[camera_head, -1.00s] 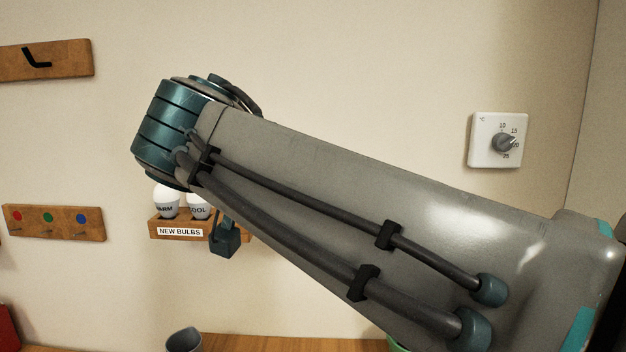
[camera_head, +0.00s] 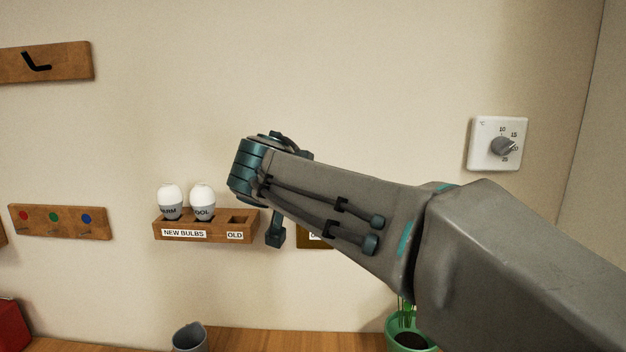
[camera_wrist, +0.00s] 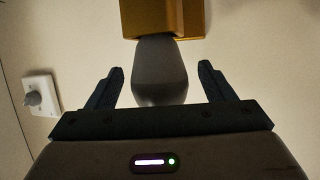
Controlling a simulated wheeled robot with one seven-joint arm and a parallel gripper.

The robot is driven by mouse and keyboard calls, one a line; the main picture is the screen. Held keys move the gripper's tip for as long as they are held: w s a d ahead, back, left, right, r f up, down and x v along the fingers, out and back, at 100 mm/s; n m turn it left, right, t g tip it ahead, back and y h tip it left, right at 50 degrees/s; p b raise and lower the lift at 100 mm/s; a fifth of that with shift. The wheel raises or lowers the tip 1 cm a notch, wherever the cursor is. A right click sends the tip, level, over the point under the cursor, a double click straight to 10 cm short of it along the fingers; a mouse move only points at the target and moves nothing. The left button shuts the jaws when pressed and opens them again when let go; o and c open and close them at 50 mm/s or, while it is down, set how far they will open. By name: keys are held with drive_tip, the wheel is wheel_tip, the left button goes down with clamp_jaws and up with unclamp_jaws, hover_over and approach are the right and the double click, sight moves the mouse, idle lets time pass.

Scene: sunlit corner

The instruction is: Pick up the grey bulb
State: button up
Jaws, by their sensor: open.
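In the wrist view the grey bulb (camera_wrist: 160,80) runs down from a brass-coloured fixture (camera_wrist: 165,18), its narrow end at the fixture. My gripper (camera_wrist: 161,67) is open, with one finger on either side of the bulb and a gap to each. Nothing is held. In the head view, part of my gripper (camera_head: 276,234) shows below the wrist, close to the wall. There the bulb is hidden behind my arm, and only a part of the fixture (camera_head: 313,242) shows.
A wooden rack (camera_head: 205,228) marked NEW BULBS and OLD holds two white-topped bulbs left of my gripper; its OLD slot looks empty. A thermostat (camera_head: 498,144) is on the wall at right. A grey cup (camera_head: 190,338) and a green plant pot (camera_head: 408,335) stand below.

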drive_tip(key=c, duration=1)
drive_tip(key=shift+c, duration=0.2)
drive_tip(key=shift+r, duration=0.1)
